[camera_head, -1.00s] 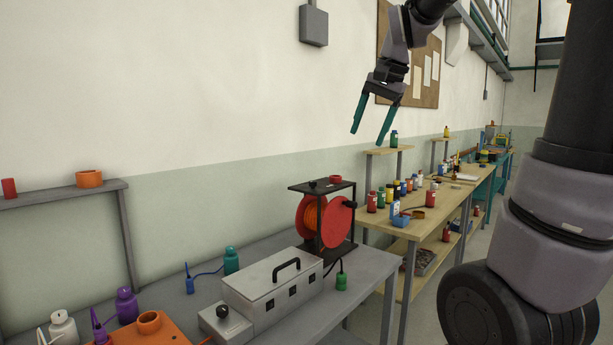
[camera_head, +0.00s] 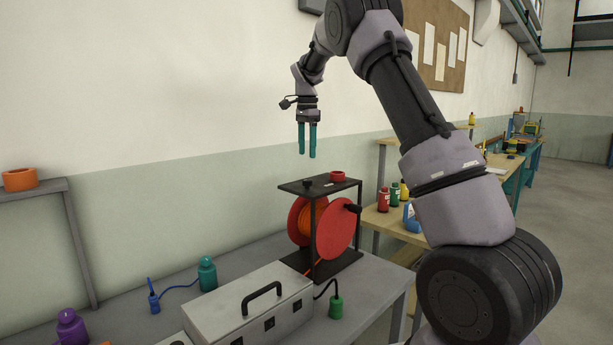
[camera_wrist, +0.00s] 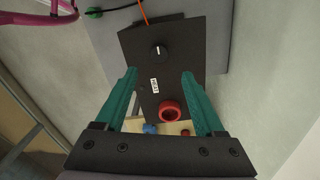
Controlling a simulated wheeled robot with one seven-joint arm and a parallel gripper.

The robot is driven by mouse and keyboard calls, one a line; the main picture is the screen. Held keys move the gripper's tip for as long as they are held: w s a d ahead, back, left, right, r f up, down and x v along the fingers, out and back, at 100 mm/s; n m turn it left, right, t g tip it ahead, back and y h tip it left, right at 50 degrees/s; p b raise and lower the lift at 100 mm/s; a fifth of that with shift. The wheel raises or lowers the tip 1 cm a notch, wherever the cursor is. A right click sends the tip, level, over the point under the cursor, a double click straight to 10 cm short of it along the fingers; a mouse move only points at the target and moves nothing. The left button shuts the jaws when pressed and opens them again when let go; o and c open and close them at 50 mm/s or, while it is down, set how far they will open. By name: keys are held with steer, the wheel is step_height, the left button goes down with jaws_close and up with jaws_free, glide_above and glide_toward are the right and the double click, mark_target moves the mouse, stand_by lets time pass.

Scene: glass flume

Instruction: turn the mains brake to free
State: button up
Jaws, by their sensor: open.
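A cable reel with red discs (camera_head: 335,232) and orange cable stands in a black frame on the grey bench. On the frame's black top plate (camera_head: 322,187) sits a small dark knob (camera_head: 307,183). In the wrist view the knob (camera_wrist: 159,51) is round and black with a white pointer line, roughly upright in the picture. A small white label (camera_wrist: 155,85) is beside it; its text is too small to read surely. My gripper (camera_head: 308,155) is open and empty, pointing down above the plate, apart from the knob. The wrist view shows the fingers (camera_wrist: 160,73) either side of the label.
A red ring (camera_head: 338,176) lies on the top plate near the knob; it also shows in the wrist view (camera_wrist: 171,111). A grey box with a handle (camera_head: 250,305) stands in front of the reel. A green plug (camera_head: 336,307) and teal bottle (camera_head: 207,273) are nearby.

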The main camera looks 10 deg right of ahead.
mark_target(307, 183)
step_height(307, 183, down, 9)
steer(key=shift+f, duration=0.2)
steer(key=shift+c, duration=0.3)
jaws_close()
